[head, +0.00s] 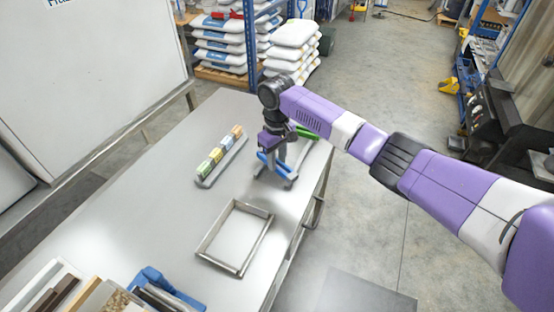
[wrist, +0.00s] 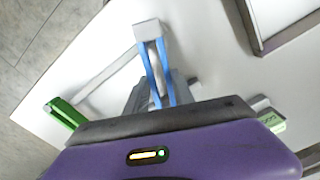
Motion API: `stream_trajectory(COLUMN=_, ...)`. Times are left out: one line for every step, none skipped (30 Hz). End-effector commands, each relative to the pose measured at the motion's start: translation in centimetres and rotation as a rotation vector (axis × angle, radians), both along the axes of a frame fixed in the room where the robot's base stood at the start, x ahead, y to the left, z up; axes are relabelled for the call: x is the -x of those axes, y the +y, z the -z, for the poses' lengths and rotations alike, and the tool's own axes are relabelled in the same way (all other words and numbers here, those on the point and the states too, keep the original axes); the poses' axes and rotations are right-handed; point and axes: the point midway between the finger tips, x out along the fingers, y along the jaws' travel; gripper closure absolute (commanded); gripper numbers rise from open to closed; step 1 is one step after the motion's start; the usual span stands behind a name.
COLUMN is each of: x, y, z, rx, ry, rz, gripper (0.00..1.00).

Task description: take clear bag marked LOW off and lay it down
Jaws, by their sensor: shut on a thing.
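My gripper (head: 280,166) points down over the right part of the steel table. In the wrist view my gripper (wrist: 157,95) is shut on a narrow pale piece with blue edges (wrist: 155,65), right between the fingers. Blue also shows beside the fingers in the head view (head: 264,157). I cannot read a LOW mark on it or tell whether it is the clear bag. A grey block (wrist: 147,32) shows at its far end. I cannot tell whether they touch.
A grey rail with several coloured blocks (head: 220,152) lies left of my gripper. A green piece (head: 306,133) is just behind it, near the table's right edge. An empty metal-framed tray (head: 206,243) lies in front. Boards and a blue item (head: 150,277) crowd the near-left corner.

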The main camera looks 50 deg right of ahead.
Motion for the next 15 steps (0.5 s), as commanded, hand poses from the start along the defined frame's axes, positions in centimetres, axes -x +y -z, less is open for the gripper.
stream_trajectory(x=-0.01, y=0.01, z=0.14, rx=0.0, ry=0.0, rz=0.0, gripper=1.0)
stream_trajectory(x=-0.01, y=0.01, z=0.2, rx=0.0, ry=0.0, rz=0.0, gripper=1.0)
stream_trajectory(x=-0.01, y=0.01, z=0.27, rx=0.0, ry=0.0, rz=0.0, gripper=1.0)
stream_trajectory(x=-0.01, y=0.0, z=0.32, rx=0.0, ry=0.0, rz=0.0, gripper=1.0)
stream_trajectory(x=-0.01, y=0.0, z=0.38, rx=0.0, ry=0.0, rz=0.0, gripper=1.0)
stream_trajectory(x=0.0, y=0.0, z=0.45, rx=0.0, ry=0.0, rz=0.0, gripper=1.0)
stream_trajectory(x=-0.01, y=0.0, z=0.5, rx=0.0, ry=0.0, rz=0.0, gripper=1.0)
stream_trajectory(x=0.0, y=-0.01, z=0.56, rx=0.0, ry=0.0, rz=0.001, gripper=1.0)
stream_trajectory(x=0.0, y=-0.01, z=0.63, rx=0.0, ry=0.0, rz=0.001, gripper=1.0)
stream_trajectory(x=0.0, y=-0.01, z=0.68, rx=0.0, ry=0.0, rz=0.001, gripper=1.0)
stream_trajectory(x=0.0, y=-0.01, z=0.74, rx=0.0, ry=0.0, rz=0.001, gripper=1.0)
stream_trajectory(x=0.0, y=-0.01, z=0.81, rx=0.0, ry=0.0, rz=0.001, gripper=1.0)
stream_trajectory(x=-0.01, y=-0.01, z=0.81, rx=0.0, ry=0.0, rz=0.001, gripper=0.68)
stream_trajectory(x=-0.01, y=-0.01, z=0.77, rx=0.0, ry=0.0, rz=0.001, gripper=0.63)
stream_trajectory(x=-0.01, y=-0.01, z=0.76, rx=0.0, ry=0.0, rz=0.001, gripper=0.55)
